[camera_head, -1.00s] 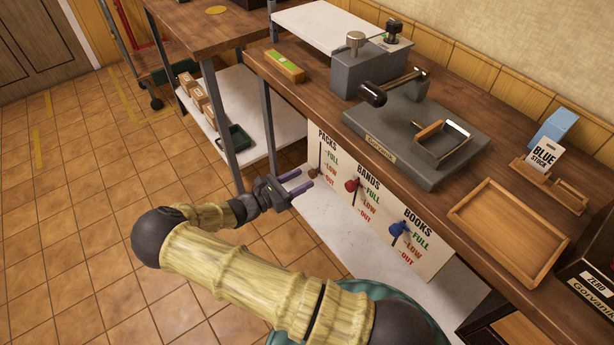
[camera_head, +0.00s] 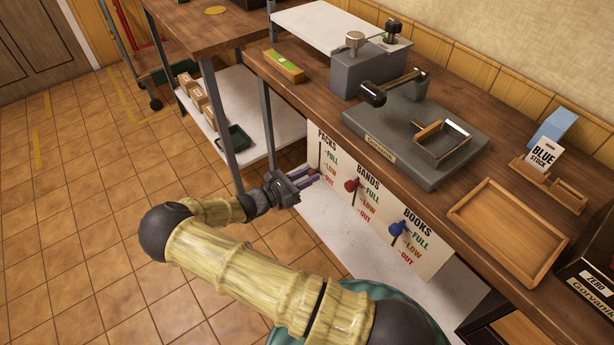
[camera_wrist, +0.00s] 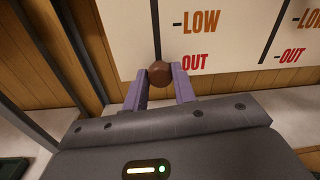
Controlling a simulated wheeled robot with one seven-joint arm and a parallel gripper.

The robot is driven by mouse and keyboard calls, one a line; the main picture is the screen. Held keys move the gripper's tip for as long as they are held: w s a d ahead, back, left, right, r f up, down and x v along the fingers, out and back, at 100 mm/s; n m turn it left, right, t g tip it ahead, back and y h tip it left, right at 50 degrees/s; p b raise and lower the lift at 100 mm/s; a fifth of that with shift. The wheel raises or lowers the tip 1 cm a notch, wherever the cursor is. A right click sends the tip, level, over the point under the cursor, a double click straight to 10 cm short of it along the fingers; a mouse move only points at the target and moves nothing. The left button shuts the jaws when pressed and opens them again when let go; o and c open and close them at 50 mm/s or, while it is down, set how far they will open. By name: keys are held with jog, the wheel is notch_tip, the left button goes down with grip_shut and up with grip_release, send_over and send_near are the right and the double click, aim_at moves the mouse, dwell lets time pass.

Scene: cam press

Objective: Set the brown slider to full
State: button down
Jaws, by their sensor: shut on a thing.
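The brown slider knob (camera_wrist: 160,73) is at the lower end of its dark track in the wrist view, level with the OUT mark and below LOW. My gripper (camera_wrist: 160,88) has its two purple fingers on either side of the knob, shut on it. In the head view my gripper (camera_head: 316,177) is at the lower part of the PACKS panel (camera_head: 328,150), where FULL is the top mark, LOW the middle and OUT the bottom. The knob is mostly hidden by the fingers in the head view.
To the right on the same board are a red slider (camera_head: 351,185) under BANDS and a blue slider (camera_head: 398,229) under BOOKS. The wooden bench top (camera_head: 300,97) overhangs the board. A white lower shelf (camera_head: 330,232) lies beneath. Tiled floor is open at left.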

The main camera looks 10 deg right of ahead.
aim_at(320, 146)
notch_tip(320, 146, up, 10)
jog(key=p, duration=0.8)
jog(key=shift+r, duration=0.2)
jog(key=c, duration=1.2)
grip_release()
jog(key=shift+r, duration=0.1)
jog(key=shift+o, duration=0.3)
jog(key=shift+a, duration=0.25)
jog(key=b+v, duration=0.1)
jog(key=v, duration=1.6)
